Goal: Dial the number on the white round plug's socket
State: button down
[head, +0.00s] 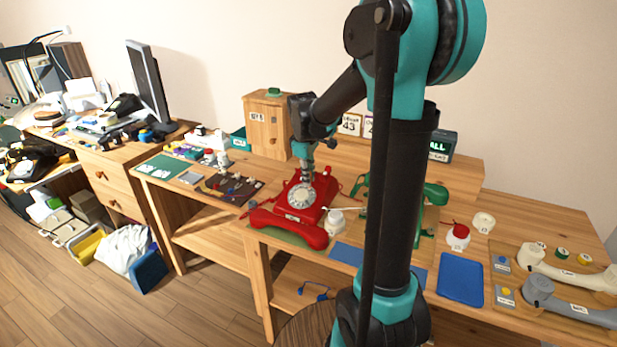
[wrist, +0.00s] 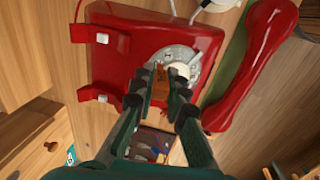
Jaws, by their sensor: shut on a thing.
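A red rotary phone (head: 318,190) stands on the wooden bench, its pale dial (head: 301,195) facing up and forward. Its red handset (head: 288,228) lies off the cradle in front. My gripper (head: 306,172) is low at the phone. In the wrist view, my gripper (wrist: 160,93) is shut on a small brown piece (wrist: 160,80) over the edge of the dial (wrist: 182,60); whether it touches the dial is unclear. White round pieces sit beside the handset (head: 335,222) and at the right (head: 484,222). I cannot tell which is the plug; no socket number is readable.
A green phone (head: 436,194) is partly hidden behind my arm. Number cards (head: 349,124) and a dark display (head: 441,147) stand behind. A dark board with small parts (head: 229,188) lies left.

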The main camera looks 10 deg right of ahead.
jog(key=shift+w+d+f, duration=0.1)
jog(key=shift+w+f, duration=0.05)
jog(key=shift+f, duration=0.25)
dwell(0.5)
jog(key=shift+s+d+f, duration=0.15)
jog(key=shift+s+d, duration=0.05)
jog(key=shift+s, duration=0.4)
jog(key=shift+s+f, duration=0.2)
jog(key=shift+s, duration=0.4)
jog(key=shift+a, duration=0.1)
